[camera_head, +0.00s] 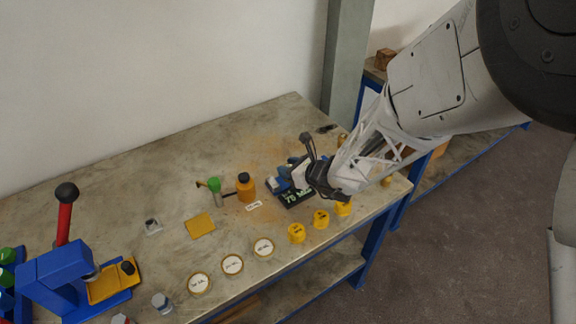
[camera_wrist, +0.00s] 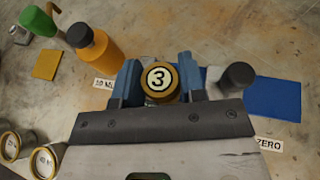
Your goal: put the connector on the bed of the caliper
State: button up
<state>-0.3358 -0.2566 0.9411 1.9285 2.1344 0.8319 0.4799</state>
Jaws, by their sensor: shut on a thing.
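In the head view my gripper (camera_head: 313,180) is over the caliper (camera_head: 296,198), a dark and blue device with a "70 MM" readout near the bench's right end. My gripper and wrist hide much of the caliper and the connector there. I cannot tell whether the connector touches the bed.
An orange bottle (camera_head: 245,188), a green-topped item (camera_head: 215,187) and a yellow plate (camera_head: 200,226) are left of the caliper. Yellow numbered pieces (camera_head: 321,219) and round cans (camera_head: 232,265) line the front edge. A blue press (camera_head: 65,280) stands far left.

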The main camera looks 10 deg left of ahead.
jog(key=shift+w+a+f, duration=0.1)
jog(key=shift+w+a, duration=0.3)
jog(key=shift+w, duration=0.25)
jog(key=shift+w+a, duration=0.35)
jog(key=shift+w, duration=0.3)
jog(key=shift+f, duration=1.75)
jog(key=shift+f, duration=0.2)
jog(key=o, duration=1)
jog(key=shift+r, duration=0.1)
